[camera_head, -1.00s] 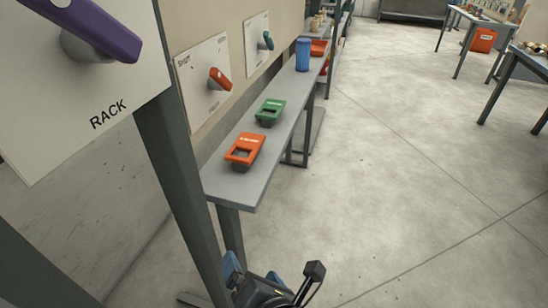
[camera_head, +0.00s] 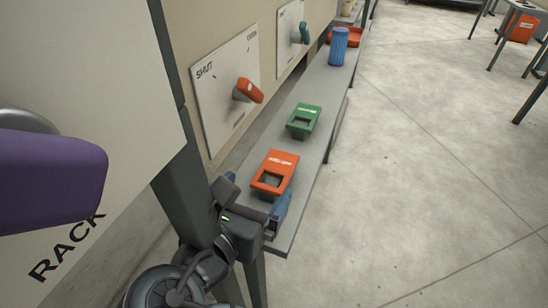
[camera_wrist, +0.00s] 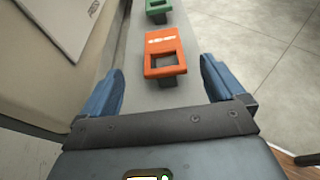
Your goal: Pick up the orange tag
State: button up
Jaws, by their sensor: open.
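The orange tag (camera_head: 276,172) lies at the near end of the narrow grey shelf (camera_head: 318,118), with a rectangular opening in its near part. It also shows in the wrist view (camera_wrist: 163,50), ahead of and between the two blue fingers. My gripper (camera_head: 252,195) is at the near end of the shelf, open and empty, with its fingers spread wider than the tag. In the wrist view my gripper (camera_wrist: 162,85) points along the shelf toward the tag. I see no contact with the tag.
A green tag (camera_head: 304,120) lies just beyond, then a blue cylinder (camera_head: 339,46) and an orange tray (camera_head: 347,37). Left of the shelf are panels with an orange handle (camera_head: 248,90) and a teal handle (camera_head: 304,32). A purple handle (camera_head: 50,180) is close.

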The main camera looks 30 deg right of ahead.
aim_at(276, 169)
jog(key=x, duration=0.7)
jog(key=shift+d+f, duration=0.25)
jog(key=shift+f, duration=0.05)
jog(key=c, duration=1.2)
jog(key=shift+o, duration=0.2)
jog(key=shift+r, duration=0.1)
jog(key=shift+r, duration=0.45)
jog(key=r, duration=0.2)
jog(key=d+r, duration=0.1)
jog(key=shift+s+r+p, duration=0.25)
jog(key=shift+r+p, duration=0.05)
jog(key=shift+r, duration=0.05)
jog(key=s+d+r, duration=0.4)
jog(key=d+r, duration=0.2)
jog(key=d, duration=0.3)
jog(key=shift+s+d+r+p, duration=0.15)
jog(key=shift+s+d+p, duration=0.1)
jog(key=shift+p, duration=0.1)
